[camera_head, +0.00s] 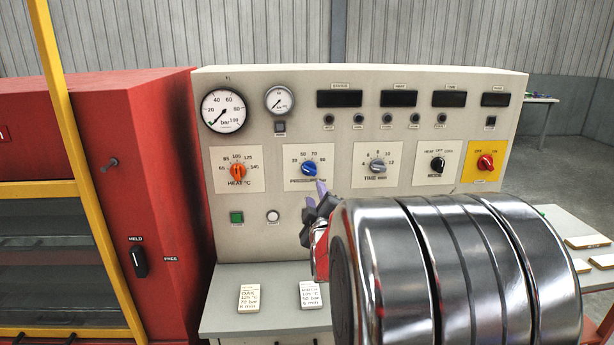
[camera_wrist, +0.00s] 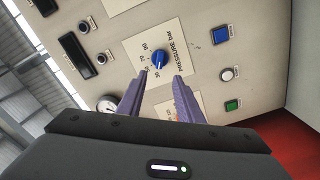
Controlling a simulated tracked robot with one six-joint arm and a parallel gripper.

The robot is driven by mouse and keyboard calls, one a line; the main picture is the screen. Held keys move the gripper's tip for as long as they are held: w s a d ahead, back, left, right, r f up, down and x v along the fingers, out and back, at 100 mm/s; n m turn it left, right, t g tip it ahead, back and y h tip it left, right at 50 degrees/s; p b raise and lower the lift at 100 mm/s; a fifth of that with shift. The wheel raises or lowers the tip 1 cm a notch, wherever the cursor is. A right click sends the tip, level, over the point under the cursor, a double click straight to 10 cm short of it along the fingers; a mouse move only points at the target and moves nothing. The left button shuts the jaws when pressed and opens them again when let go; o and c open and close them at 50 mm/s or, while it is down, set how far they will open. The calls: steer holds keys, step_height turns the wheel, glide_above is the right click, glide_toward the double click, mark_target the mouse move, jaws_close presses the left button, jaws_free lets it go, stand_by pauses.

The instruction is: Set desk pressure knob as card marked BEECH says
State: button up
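The blue pressure knob (camera_head: 309,169) sits on a white plate on the cream panel, with marks around 30, 50, 70 and 90. It also shows in the wrist view (camera_wrist: 159,60); its exact setting is too small to tell. My gripper (camera_wrist: 161,76) is open and empty, with two purple fingers pointing at the knob and apart from it. In the head view my gripper (camera_head: 316,198) is just below the knob. The left seems to say 70 bar, the right 50 bar; I cannot read BEECH on either.
Orange heat (camera_head: 238,172), grey time (camera_head: 377,166), black mode (camera_head: 437,164) and red (camera_head: 485,162) knobs share the panel. A green button (camera_head: 237,217) and a white button (camera_head: 273,216) sit below. A red press stands left. More cards (camera_head: 586,241) lie on a table at right.

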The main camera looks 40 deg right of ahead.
mark_target(310, 173)
steer(key=shift+w, duration=0.1)
steer(key=shift+x, duration=6.8)
steer(key=shift+d, duration=0.15)
steer(key=shift+c, duration=0.2)
